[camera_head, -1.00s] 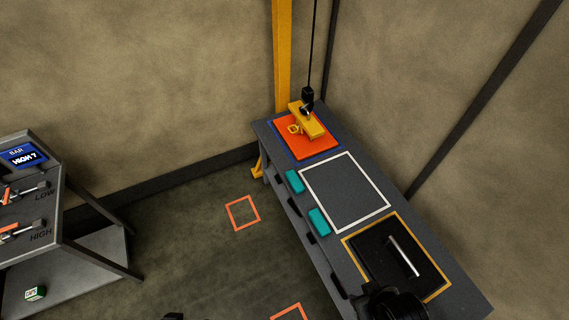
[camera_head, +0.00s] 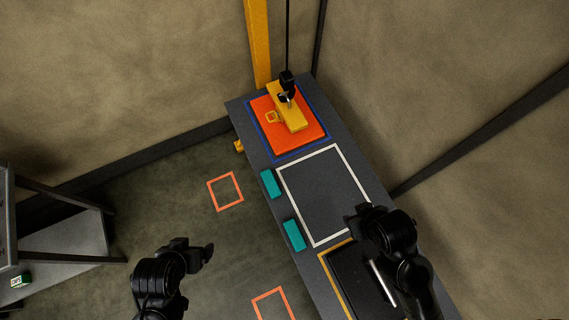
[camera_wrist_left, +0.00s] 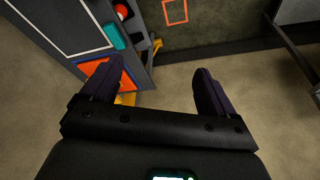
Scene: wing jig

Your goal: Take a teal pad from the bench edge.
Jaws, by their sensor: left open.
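Two teal pads lie along the left edge of the grey bench (camera_head: 350,140): a far pad (camera_head: 270,184) and a near pad (camera_head: 294,235), both beside the white-outlined square. My left gripper (camera_head: 203,253) is over the floor left of the bench, apart from both pads. In the left wrist view its two fingers (camera_wrist_left: 158,85) are spread with nothing between them. One teal pad (camera_wrist_left: 115,37) shows there, up and left beyond the fingers. My right gripper (camera_head: 358,219) is over the bench, near the white outline's lower right; its jaws are too dark to read.
An orange plate (camera_head: 306,138) with a yellow block (camera_head: 290,108) lies at the bench's far end, under a hanging black cable (camera_head: 288,40). A dark tray area with a yellow border (camera_head: 336,282) is nearer. The floor carries orange square outlines (camera_head: 241,192).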

